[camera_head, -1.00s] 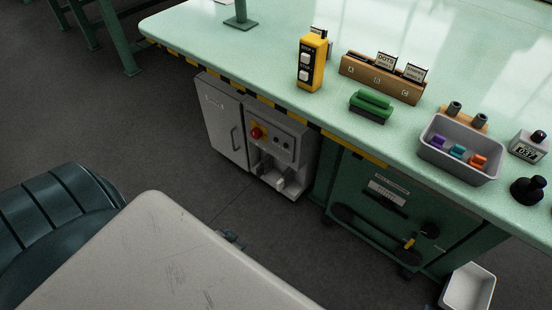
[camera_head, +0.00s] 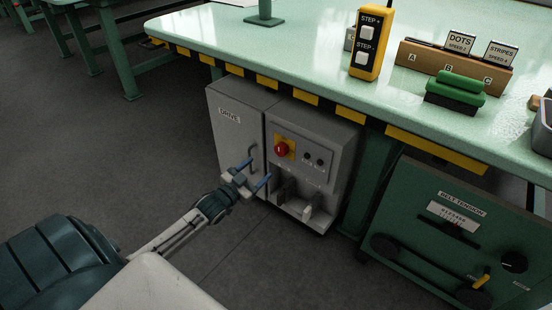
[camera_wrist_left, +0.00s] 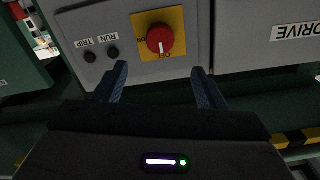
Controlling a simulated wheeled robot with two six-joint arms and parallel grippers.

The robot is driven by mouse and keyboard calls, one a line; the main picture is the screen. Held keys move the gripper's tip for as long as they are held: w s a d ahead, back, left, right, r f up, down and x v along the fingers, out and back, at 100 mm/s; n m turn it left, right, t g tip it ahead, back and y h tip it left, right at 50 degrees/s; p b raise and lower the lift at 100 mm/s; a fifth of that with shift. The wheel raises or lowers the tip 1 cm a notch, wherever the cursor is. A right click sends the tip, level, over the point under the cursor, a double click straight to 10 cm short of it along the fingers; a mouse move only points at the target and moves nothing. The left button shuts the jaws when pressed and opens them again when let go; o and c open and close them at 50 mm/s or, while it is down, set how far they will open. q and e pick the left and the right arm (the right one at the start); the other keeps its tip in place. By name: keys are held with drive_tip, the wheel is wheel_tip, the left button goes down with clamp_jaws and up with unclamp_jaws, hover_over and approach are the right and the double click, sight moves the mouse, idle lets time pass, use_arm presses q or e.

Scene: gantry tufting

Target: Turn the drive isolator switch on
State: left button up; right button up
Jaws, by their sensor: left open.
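The drive isolator switch (camera_head: 281,149) is a red rotary knob on a yellow plate, on the front of the grey drive cabinet (camera_head: 230,137). In the left wrist view the red knob (camera_wrist_left: 160,40) shows upside down, with its white mark at the OFF label. My left gripper (camera_head: 256,179) is open and empty, in front of the cabinet, below and left of the knob. In the left wrist view its two blue fingers (camera_wrist_left: 160,82) stand apart, with the knob beyond and between them, not touched. My right gripper is not in view.
Two dark round TRIP and RUN indicators (camera_wrist_left: 101,55) sit beside the switch. The green table (camera_head: 300,66) overhangs the cabinet. A green BELT TENSION panel (camera_head: 455,225) stands to the right.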

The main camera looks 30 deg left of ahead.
sight(279, 152)
use_arm(q)
drive_tip(key=shift+w+d+p, duration=0.15)
drive_tip(key=shift+w+p, duration=0.2)
drive_tip(key=shift+w, duration=1.4)
drive_tip(key=shift+w+d+p, duration=0.15)
drive_tip(key=shift+w+p, duration=0.25)
drive_tip(key=shift+w, duration=1.3)
drive_tip(key=shift+w+d+p, duration=0.15)
drive_tip(key=shift+w+p, duration=0.2)
drive_tip(key=shift+w, duration=1.4)
drive_tip(key=c, duration=1)
